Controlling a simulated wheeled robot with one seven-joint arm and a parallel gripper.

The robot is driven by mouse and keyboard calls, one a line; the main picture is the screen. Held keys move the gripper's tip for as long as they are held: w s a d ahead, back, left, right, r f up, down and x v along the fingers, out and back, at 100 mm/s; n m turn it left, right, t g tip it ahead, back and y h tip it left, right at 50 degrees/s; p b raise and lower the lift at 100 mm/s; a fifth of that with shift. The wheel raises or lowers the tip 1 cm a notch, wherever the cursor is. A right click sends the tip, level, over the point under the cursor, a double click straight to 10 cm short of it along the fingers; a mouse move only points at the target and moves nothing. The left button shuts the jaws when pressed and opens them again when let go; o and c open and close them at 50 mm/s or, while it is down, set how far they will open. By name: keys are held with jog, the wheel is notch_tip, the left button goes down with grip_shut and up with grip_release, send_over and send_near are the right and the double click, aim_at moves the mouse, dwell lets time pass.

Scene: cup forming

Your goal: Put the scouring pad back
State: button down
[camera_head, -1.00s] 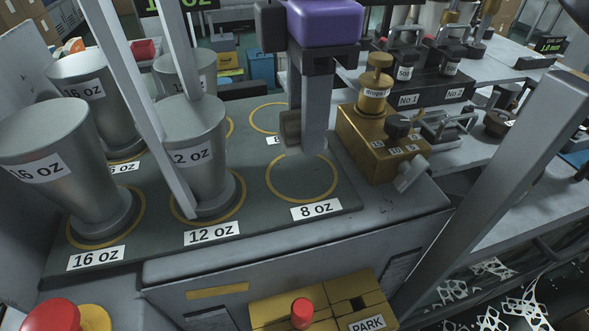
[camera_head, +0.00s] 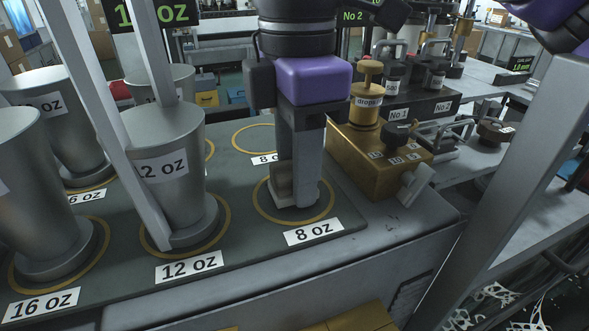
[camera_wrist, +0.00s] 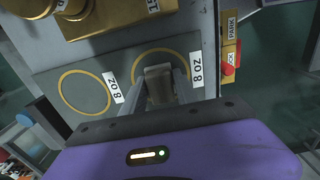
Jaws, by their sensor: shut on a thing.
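My gripper (camera_head: 300,190) points down over the front 8 oz ring (camera_head: 262,208) on the dark mat (camera_head: 245,240). It is shut on a small tan-brown block, which I take to be the scouring pad (camera_head: 283,182). The pad shows at the left side of the fingers, low inside the ring, with a pale lower edge. I cannot tell for sure whether it touches the mat.
A steel 12 oz cup (camera_head: 165,170) stands close on the left, with more steel cups beyond. A brass block with a knobbed weight (camera_head: 375,150) stands on the right. The back 8 oz ring (camera_head: 240,128) is empty. A grey post (camera_head: 480,190) rises at the right.

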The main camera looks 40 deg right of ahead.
jog(key=shift+f, duration=0.1)
jog(key=c, duration=0.9)
grip_release()
jog(key=shift+c, duration=0.2)
